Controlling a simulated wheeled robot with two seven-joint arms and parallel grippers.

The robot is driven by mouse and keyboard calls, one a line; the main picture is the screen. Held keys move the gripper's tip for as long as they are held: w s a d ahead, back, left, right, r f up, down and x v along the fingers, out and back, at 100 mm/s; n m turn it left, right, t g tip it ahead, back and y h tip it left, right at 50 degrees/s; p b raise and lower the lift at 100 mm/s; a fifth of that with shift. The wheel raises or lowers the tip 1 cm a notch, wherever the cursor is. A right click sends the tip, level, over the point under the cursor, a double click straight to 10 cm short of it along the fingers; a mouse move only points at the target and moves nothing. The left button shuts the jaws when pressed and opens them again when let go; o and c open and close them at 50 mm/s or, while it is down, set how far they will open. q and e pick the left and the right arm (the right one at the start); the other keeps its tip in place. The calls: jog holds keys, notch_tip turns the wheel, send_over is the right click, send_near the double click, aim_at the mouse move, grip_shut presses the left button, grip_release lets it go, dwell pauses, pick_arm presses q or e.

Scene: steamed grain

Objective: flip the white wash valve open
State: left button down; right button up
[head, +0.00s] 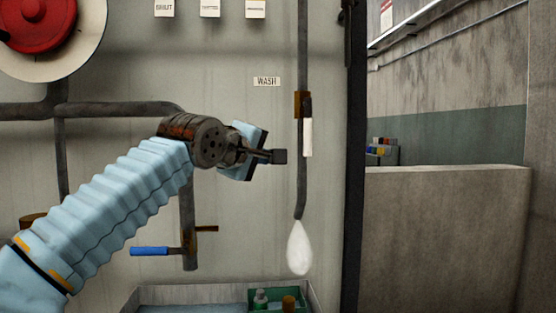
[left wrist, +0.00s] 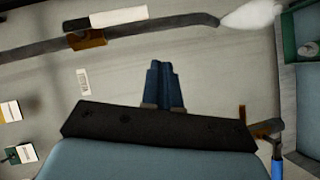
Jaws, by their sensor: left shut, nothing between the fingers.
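The white wash valve handle (head: 308,137) hangs straight down, in line with its vertical pipe (head: 302,180), below a brass valve body (head: 302,104). It also shows at the top of the left wrist view (left wrist: 118,16). A white, drop-shaped plume, looking like spray (head: 299,248), hangs under the pipe's open end. My left gripper (head: 280,157) is shut and empty, just left of the pipe and near the handle's lower end, with a gap visible. Its closed fingers (left wrist: 163,85) point toward the pipe in the left wrist view. My right gripper is not in view.
A WASH label (head: 266,82) is on the wall. A blue valve handle (head: 149,251) sits on another pipe at lower left. A red wheel (head: 38,25) is at upper left. A basin (head: 140,297) with a green tray stands below. A dark post (head: 355,150) rises right of the pipe.

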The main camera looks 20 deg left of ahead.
pick_arm(q)
jog(key=shift+s+a, duration=0.1)
jog(key=shift+s, duration=1.55)
